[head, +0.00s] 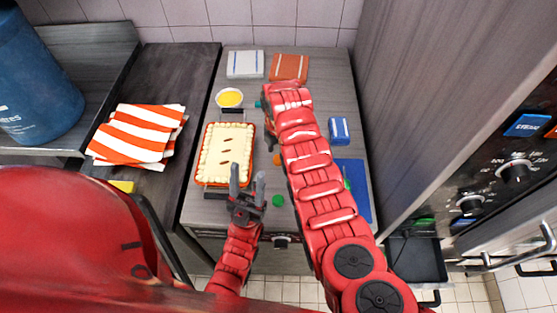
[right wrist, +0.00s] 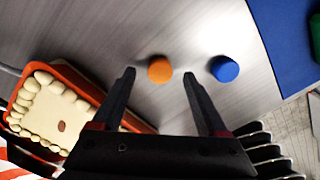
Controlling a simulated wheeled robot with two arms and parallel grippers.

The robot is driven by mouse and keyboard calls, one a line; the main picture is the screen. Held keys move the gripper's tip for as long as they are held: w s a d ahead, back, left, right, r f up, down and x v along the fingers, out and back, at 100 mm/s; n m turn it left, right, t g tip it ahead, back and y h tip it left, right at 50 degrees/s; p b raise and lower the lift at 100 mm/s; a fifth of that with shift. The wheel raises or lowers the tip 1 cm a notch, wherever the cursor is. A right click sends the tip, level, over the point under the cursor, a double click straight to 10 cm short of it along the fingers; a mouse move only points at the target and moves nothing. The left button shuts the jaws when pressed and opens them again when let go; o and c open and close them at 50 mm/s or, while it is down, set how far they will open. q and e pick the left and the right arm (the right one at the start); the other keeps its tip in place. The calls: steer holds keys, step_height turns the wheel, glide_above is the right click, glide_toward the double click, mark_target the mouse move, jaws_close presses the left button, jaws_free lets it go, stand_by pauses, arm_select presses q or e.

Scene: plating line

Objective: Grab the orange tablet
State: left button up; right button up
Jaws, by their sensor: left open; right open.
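The orange tablet (right wrist: 160,68) is a small round disc on the grey counter. In the right wrist view it lies between and just beyond the fingertips of my right gripper (right wrist: 159,77), which is open and empty. In the head view a small part of the orange tablet (head: 277,159) shows beside my right arm; that gripper is mostly hidden behind the arm. My left gripper (head: 247,172) is open and empty, over the front edge of the pie dish.
A blue tablet (right wrist: 224,68) lies close to the orange one. The pie dish (right wrist: 85,88) stands to the left. A green tablet (head: 278,200) lies nearer the counter's front. A blue mat (head: 358,175) is at the right.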

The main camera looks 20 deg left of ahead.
steer(key=shift+f, duration=0.9)
jaws_close()
steer(key=shift+r, duration=0.2)
